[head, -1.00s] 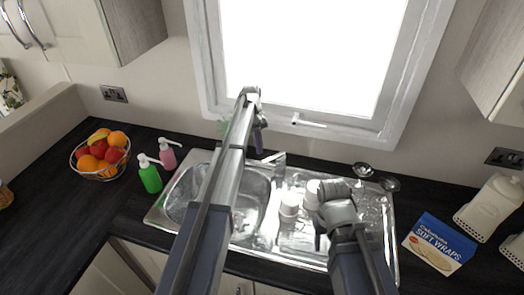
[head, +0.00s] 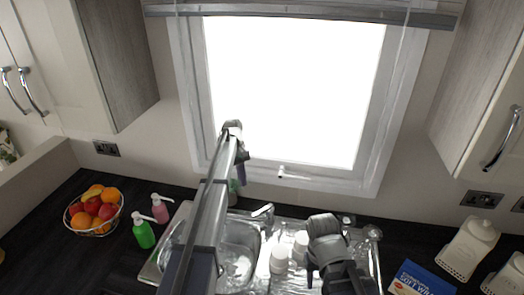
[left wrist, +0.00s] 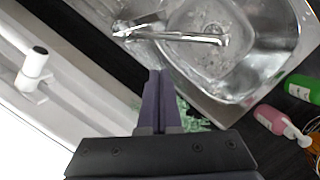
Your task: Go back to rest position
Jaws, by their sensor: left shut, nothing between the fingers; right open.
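My left gripper (head: 240,174) is at the end of the long arm reaching over the sink toward the window. In the left wrist view its two purple fingers (left wrist: 158,100) are together with nothing between them. They point toward the back edge of the sink (left wrist: 243,97), near the tap (left wrist: 180,37). My right gripper (head: 311,274) is low over the draining side of the sink, beside white cups (head: 279,259). Its fingers are small and partly hidden by the arm in the head view, but it looks open and empty.
A fruit basket (head: 95,212), a green bottle (head: 143,233) and a pink bottle (head: 160,210) stand left of the sink. A soft wraps box (head: 422,280) and white canisters (head: 468,248) stand at the right. The window (head: 290,90) is behind the sink.

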